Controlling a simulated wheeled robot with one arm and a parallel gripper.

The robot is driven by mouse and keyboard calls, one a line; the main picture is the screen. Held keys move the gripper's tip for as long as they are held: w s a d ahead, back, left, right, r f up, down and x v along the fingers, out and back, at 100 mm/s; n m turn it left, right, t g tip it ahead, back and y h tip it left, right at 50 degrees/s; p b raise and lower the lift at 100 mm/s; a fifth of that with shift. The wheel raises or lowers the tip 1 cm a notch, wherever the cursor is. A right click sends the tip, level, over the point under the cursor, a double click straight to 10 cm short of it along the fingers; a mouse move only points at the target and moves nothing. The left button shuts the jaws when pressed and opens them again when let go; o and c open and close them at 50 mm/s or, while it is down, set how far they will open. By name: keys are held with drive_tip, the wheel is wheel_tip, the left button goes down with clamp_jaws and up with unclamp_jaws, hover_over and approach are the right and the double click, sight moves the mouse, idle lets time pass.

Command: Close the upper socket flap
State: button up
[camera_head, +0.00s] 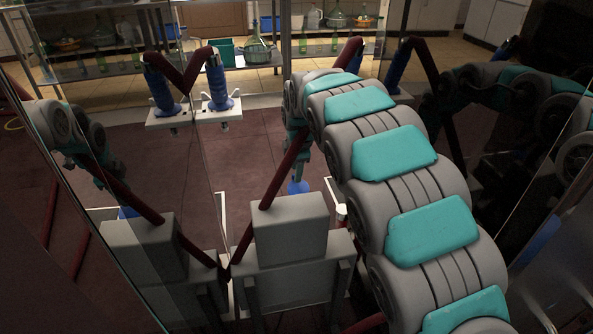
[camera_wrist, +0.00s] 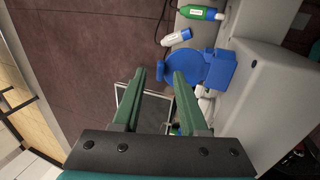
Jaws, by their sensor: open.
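In the wrist view a round blue flap (camera_wrist: 180,68) stands out from a blue socket body (camera_wrist: 220,68) on the side of a pale grey housing (camera_wrist: 268,90); it looks open. My gripper (camera_wrist: 159,74) is open and empty. Its right green fingertip overlaps the flap's lower left edge in the picture; I cannot tell whether they touch. In the head view a small blue part (camera_head: 298,187), seemingly the flap, shows beside the pale grey box (camera_head: 290,232), just below my gripper (camera_head: 303,150). My arm hides part of that area.
A green plug (camera_wrist: 200,12) and a white-and-blue plug (camera_wrist: 177,38) are near the flap. Dark red bars (camera_head: 285,165) run close to my arm. Glass panels with reflections stand at both sides. A shelf (camera_head: 260,65) with bottles is behind. Dark red floor (camera_head: 180,170) is open to the left.

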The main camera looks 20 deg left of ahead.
drive_tip(key=shift+w+a+f, duration=0.1)
drive_tip(key=shift+w+f, duration=0.1)
drive_tip(key=shift+f, duration=0.5)
drive_tip(key=shift+c, duration=0.4)
clamp_jaws()
idle(0.6)
